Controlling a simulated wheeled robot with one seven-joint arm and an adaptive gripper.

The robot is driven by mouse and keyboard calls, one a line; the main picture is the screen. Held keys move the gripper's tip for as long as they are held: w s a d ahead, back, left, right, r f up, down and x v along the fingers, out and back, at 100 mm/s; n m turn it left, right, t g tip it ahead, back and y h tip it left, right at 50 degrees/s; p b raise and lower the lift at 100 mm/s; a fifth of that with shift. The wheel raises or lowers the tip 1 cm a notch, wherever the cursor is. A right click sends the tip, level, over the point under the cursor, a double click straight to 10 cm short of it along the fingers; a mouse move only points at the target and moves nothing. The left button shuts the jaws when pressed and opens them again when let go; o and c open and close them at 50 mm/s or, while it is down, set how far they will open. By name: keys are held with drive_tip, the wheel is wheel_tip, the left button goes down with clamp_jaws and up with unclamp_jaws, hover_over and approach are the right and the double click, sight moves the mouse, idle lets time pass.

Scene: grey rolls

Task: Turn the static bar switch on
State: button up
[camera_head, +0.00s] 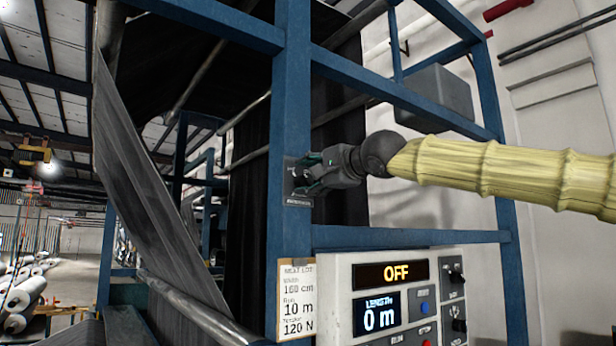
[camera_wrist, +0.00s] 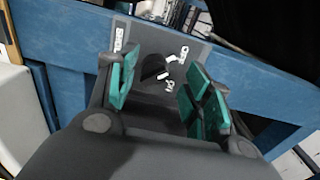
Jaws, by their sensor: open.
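The static bar switch (camera_head: 291,198) is a small dark plate on the blue upright post. In the wrist view, its grey plate (camera_wrist: 149,34) carries a dark round knob (camera_wrist: 153,68) with a white mark, and small white lettering beside it. I cannot tell for certain which setting the knob points to. My gripper (camera_head: 308,174) is at the plate with its fingers spread. In the wrist view, the teal pads of my gripper (camera_wrist: 163,88) stand on either side of the knob, with gaps visible. Part of the plate is hidden behind the fingers.
A control panel (camera_head: 342,285) below the switch shows OFF and 0 m, with buttons and knobs at its right. A paper note (camera_head: 296,300) hangs beside it. Blue frame beams (camera_head: 410,238) surround my arm. Dark web material (camera_head: 150,190) hangs at left.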

drive_tip(key=shift+w+a+f, duration=0.15)
drive_tip(key=shift+w+f, duration=0.05)
drive_tip(key=shift+w, duration=0.25)
drive_tip(key=shift+w+a+f, duration=0.1)
drive_tip(key=shift+w+f, duration=0.1)
drive_tip(key=shift+w, duration=0.2)
drive_tip(key=shift+s+r, duration=0.2)
drive_tip(key=shift+s, duration=0.15)
drive_tip(key=shift+c, duration=0.6)
drive_tip(key=shift+s, duration=0.1)
drive_tip(key=c, duration=0.4)
drive_tip(key=shift+d, duration=0.1)
drive_tip(key=c, duration=0.5)
drive_tip(key=shift+c, duration=0.2)
